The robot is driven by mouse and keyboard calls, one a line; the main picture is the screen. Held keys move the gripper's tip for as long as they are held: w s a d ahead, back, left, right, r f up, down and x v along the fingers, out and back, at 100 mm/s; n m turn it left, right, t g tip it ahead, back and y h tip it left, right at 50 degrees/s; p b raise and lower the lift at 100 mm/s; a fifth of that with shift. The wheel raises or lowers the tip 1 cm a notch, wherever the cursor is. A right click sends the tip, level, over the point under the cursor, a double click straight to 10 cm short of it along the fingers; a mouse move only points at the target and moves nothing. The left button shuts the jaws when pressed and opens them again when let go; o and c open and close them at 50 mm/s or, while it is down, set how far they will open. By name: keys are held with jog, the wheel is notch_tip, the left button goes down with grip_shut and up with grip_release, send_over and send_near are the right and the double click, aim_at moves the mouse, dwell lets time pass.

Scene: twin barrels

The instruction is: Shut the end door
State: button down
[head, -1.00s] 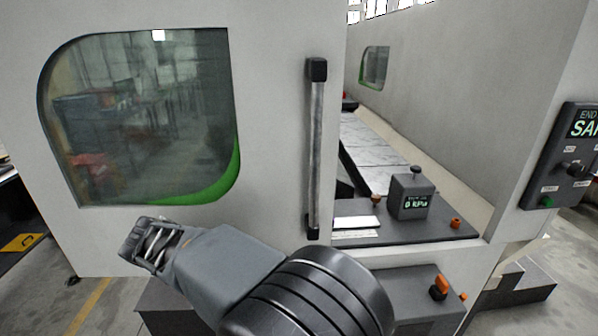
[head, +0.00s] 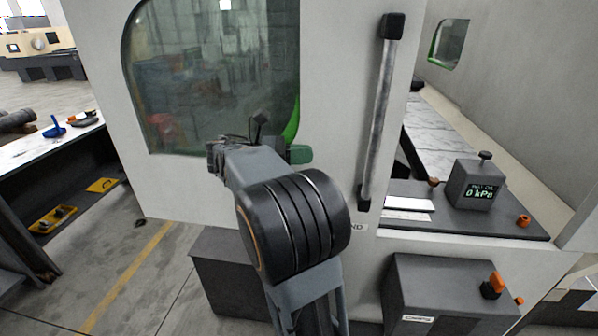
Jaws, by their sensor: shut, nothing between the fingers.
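The end door (head: 345,60) is a pale panel with a dark window (head: 215,75) edged in green. It stands partly open, with a gap to the right of its edge showing the machine's inside. A vertical grey bar handle (head: 380,110) with black end mounts is fixed near the door's right edge. My gripper (head: 232,143) is in front of the lower part of the window, left of the handle and apart from it. It is shut and empty. My arm hides part of the door's lower edge.
A small box with a 0 kPa display (head: 473,184) stands on the dark ledge inside the opening. A grey box with an orange knob (head: 440,290) sits below.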

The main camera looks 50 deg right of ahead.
aim_at(358, 154)
jog(key=shift+x, duration=6.2)
jog(key=shift+s+a+r, duration=0.1)
jog(key=shift+s+a, duration=0.05)
